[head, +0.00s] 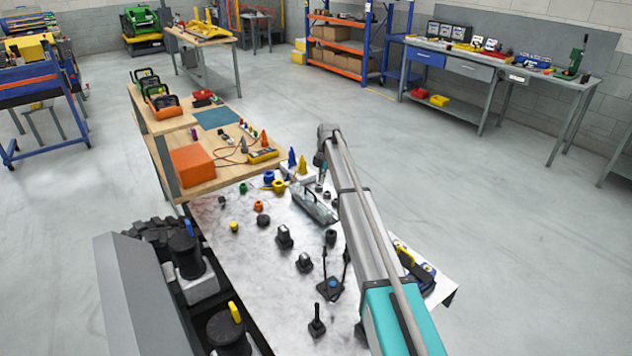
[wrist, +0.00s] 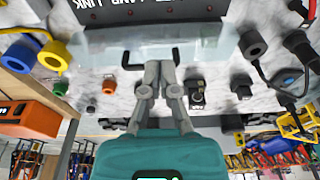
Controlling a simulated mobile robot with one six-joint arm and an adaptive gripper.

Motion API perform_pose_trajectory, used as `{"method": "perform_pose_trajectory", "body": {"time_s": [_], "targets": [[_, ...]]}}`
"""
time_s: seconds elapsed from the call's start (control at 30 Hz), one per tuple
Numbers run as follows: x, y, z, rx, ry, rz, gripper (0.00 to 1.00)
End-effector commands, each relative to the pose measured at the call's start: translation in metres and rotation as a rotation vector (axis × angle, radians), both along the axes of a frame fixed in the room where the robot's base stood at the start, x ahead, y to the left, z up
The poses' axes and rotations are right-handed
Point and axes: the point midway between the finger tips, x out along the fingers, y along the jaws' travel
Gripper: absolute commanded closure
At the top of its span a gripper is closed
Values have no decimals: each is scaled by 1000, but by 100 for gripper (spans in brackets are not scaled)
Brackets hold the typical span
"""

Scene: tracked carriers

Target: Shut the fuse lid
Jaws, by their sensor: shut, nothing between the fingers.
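The fuse lid (head: 314,206) is a clear, greenish panel on the white bench top, with a dark bar handle. In the wrist view the lid (wrist: 215,42) spans the upper middle, beside a dark label plate (wrist: 150,10) with white lettering. It appears open, though its exact angle is hard to tell. My gripper (wrist: 157,68) is shut and empty, its fingertips in front of the lid's near edge. Black handle ends (wrist: 124,60) show on both sides of the fingers, which hide the middle. I cannot tell whether they touch. In the head view my gripper (head: 322,174) is above the lid's far end.
Black knobs and fittings (head: 284,237) stand on the bench nearer me. Blue and yellow cones (head: 302,163) and rings stand at its far end. A wooden table (head: 208,186) with an orange box (head: 193,166) adjoins on the left. Open floor lies to the right.

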Motion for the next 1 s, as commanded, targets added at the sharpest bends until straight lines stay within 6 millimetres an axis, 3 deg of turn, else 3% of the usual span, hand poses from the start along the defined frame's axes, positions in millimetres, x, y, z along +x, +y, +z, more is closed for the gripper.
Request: {"method": "perform_pose_trajectory", "body": {"time_s": [0.1, 0.33, 1.0], "targets": [[5, -9, 14, 2, 1, 1, 100], [10, -22, 25, 3, 3, 2, 100], [6, -27, 27, 0, 5, -15, 100]]}}
